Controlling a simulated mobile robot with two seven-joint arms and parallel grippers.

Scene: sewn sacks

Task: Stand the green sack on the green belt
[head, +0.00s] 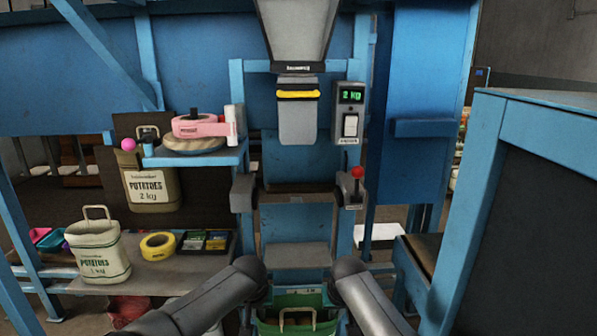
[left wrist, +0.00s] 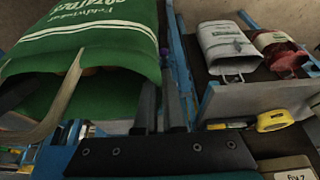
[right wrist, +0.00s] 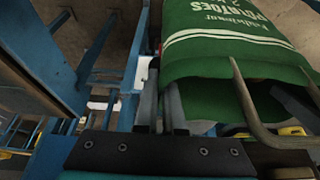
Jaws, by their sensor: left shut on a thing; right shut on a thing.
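The green sack (head: 297,327) shows at the bottom of the head view between my two forearms, its open mouth and tan handle facing up. Its white-lettered side fills the upper left of the left wrist view (left wrist: 90,40) and the upper right of the right wrist view (right wrist: 235,40). My left gripper (left wrist: 162,100) is shut on one side edge of the sack. My right gripper (right wrist: 160,97) is shut on the opposite edge. Both gripper tips are hidden in the head view. The sack's bottom is hidden, and I cannot make out a green belt.
A filling machine with a grey spout (head: 298,122) and red-knobbed lever (head: 356,184) stands ahead. A white potato sack (head: 98,247), yellow tape (head: 158,246) and small boxes sit on the left shelf. A brown sack (head: 150,187) is behind. A blue-framed dark panel (head: 540,220) blocks the right.

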